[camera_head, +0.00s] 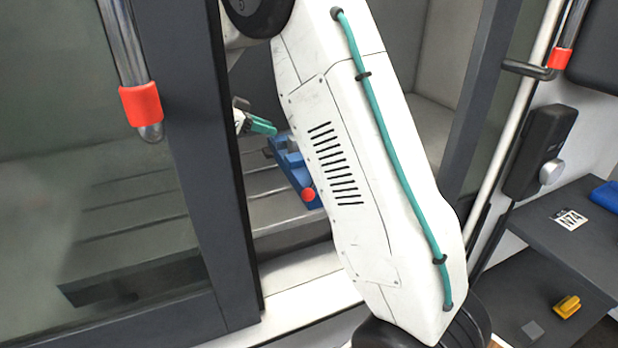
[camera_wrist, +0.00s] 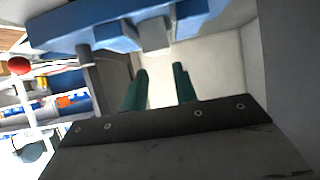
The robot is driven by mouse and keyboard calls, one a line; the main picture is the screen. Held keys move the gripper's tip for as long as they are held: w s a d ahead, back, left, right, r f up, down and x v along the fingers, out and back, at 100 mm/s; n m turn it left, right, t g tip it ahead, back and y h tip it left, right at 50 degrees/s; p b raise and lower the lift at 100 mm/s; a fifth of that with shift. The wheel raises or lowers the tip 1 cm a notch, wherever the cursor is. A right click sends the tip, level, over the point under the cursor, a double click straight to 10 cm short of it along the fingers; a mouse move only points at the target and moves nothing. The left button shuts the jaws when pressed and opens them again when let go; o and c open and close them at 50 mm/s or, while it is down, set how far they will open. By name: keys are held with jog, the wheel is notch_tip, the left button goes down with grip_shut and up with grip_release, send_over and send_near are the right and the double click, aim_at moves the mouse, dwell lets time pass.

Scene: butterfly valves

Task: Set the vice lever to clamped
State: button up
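The blue vice (camera_head: 284,153) sits inside the machine enclosure, partly hidden behind my arm in the head view. A red ball knob (camera_head: 308,194) shows at its near end. In the wrist view the blue vice (camera_wrist: 95,30) spans the top, with grey blocks at its middle, and the red knob (camera_wrist: 18,66) is at the far left. My gripper (camera_head: 262,127) is inside the enclosure, left of the vice. Its two green fingers (camera_wrist: 160,80) are apart with nothing between them. They are clear of the knob. Most of the lever's rod is hidden or unclear.
A dark door frame (camera_head: 205,150) with a glass panel stands left of my arm. A red-banded handle (camera_head: 140,105) hangs on it. The slotted grey bed (camera_head: 130,205) lies below the vice. Dark shelves (camera_head: 585,225) with small items are at the right.

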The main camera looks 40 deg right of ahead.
jog(key=shift+w+d+r+t, duration=0.2)
jog(key=shift+w+r+t, duration=0.2)
jog(key=shift+t, duration=0.1)
grip_shut()
jog(key=w+a+r+n+t+y, duration=0.3)
jog(key=w+r+n+t, duration=0.15)
jog(key=r+t, duration=0.3)
jog(key=w+a+r+n+t+y, duration=0.25)
jog(key=w+r+n+t, duration=0.2)
jog(key=r+t, duration=0.3)
jog(key=s+a+n+y, duration=0.7)
jog(key=s+a+y, duration=0.15)
jog(key=a, duration=0.25)
jog(key=s+d+f+n+g+h, duration=0.15)
jog(key=s+f+g, duration=0.25)
jog(key=s, duration=0.9)
jog(key=s+d+f+n+g, duration=0.15)
jog(key=s+f+g, duration=0.3)
jog(key=s, duration=0.85)
jog(key=s+f+n+g+h, duration=0.1)
jog(key=s+f+n+g, duration=0.3)
jog(key=s, duration=0.9)
jog(key=w+d+n+g+h, duration=0.1)
jog(key=w+n+g+h, duration=0.2)
jog(key=w, duration=2.2)
jog(key=shift+d+f+n+g, duration=0.4)
jog(key=shift+n+g, duration=0.25)
jog(key=shift+n, duration=0.95)
